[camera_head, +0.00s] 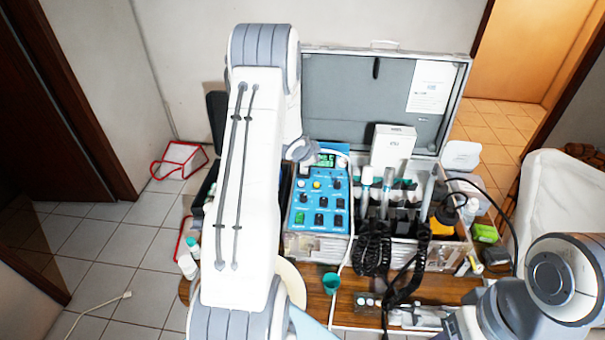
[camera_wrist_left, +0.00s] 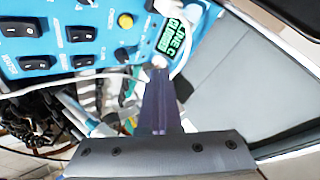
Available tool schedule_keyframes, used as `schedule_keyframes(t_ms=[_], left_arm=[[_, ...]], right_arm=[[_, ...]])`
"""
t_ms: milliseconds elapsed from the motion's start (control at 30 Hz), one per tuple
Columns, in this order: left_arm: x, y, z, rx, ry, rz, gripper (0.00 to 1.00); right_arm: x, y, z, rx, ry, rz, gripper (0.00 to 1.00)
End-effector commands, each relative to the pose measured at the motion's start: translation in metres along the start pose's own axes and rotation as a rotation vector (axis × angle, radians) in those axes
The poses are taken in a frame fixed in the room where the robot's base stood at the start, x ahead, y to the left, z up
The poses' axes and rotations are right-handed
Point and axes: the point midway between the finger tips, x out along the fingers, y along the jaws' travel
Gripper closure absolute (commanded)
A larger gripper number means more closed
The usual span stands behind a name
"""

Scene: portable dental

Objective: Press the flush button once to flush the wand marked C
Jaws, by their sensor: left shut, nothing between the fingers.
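The blue control panel (camera_head: 320,190) sits in the open case, with rows of black switches. In the wrist view the panel (camera_wrist_left: 65,15) shows a yellow button (camera_wrist_left: 125,21), a black knob (camera_wrist_left: 122,55) and a small pale round button (camera_wrist_left: 159,62). The green display (camera_wrist_left: 170,38) reads "LINE C", with a second word that is hard to read. My left gripper (camera_wrist_left: 160,72) is shut and empty, its tip at the pale button; I cannot tell whether they touch. In the head view my left gripper (camera_head: 304,150) is at the panel's top left, partly hidden by my arm.
Several handpieces with black coiled cords (camera_head: 372,250) stand right of the panel. A white box (camera_head: 392,148) stands behind them. A teal cup (camera_head: 331,282) is on the wooden table in front. My right arm is at the lower right.

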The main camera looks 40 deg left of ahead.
Motion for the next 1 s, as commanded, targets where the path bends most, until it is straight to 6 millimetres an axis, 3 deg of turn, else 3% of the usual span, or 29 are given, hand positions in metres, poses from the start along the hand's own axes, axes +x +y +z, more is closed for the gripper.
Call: schedule_keyframes(t_ms=[33, 100, 233, 667, 1000], left_arm=[[0.000, -0.013, 0.018, -0.001, 0.009, -0.012, 1.00], [0.002, -0.022, 0.035, 0.006, 0.030, -0.027, 1.00], [0.005, -0.028, 0.050, 0.015, 0.053, -0.042, 1.00], [0.007, -0.027, 0.052, 0.018, 0.057, -0.043, 1.00], [0.030, -0.013, 0.067, 0.018, 0.057, -0.043, 1.00]], right_arm=[[-0.010, -0.001, -0.001, 0.000, 0.000, 0.000, 0.37], [-0.014, -0.001, -0.001, 0.000, 0.000, 0.000, 0.37], [-0.016, -0.001, -0.001, 0.000, 0.000, 0.000, 0.37], [-0.014, -0.001, -0.001, 0.000, 0.000, 0.000, 0.37], [0.011, 0.001, 0.001, 0.004, 0.000, 0.000, 0.37]])
